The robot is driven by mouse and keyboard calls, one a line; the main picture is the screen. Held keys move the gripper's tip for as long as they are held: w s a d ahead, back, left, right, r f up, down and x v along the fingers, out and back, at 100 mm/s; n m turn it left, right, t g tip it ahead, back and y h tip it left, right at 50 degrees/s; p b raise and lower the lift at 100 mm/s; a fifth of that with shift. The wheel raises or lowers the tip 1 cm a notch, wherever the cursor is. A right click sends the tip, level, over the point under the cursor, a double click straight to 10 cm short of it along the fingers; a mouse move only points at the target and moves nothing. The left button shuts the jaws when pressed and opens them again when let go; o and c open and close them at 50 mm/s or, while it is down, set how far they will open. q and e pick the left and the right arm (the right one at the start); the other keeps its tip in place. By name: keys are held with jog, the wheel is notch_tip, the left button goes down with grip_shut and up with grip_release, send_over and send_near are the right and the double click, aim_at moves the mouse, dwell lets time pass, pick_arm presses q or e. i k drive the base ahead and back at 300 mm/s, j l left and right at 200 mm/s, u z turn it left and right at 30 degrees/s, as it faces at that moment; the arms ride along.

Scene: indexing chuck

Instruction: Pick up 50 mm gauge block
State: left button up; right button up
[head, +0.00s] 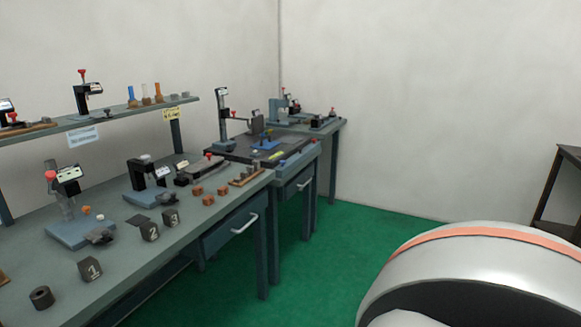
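No block that I can read as the 50 mm gauge block shows; the parts are too small to tell sizes. A small wooden holder (247,178) with several small pieces lies near the right end of the near workbench (140,275). Neither of my grippers is in view.
Dark cubes marked 1 (90,270), 2 (150,231) and 3 (170,217), a dark ring (41,297) and several orange cubes (196,191) sit on the near bench, with measuring stands behind. Another bench (300,163) stands beyond. Green floor (350,235) is open to the right.

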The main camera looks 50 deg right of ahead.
aim_at(255, 162)
jog(key=z, duration=1.45)
jog(key=i+l+z, duration=0.1)
jog(key=i, duration=0.4)
jog(key=i+l+z, duration=0.1)
jog(key=i+l, duration=0.15)
jog(key=i, duration=0.25)
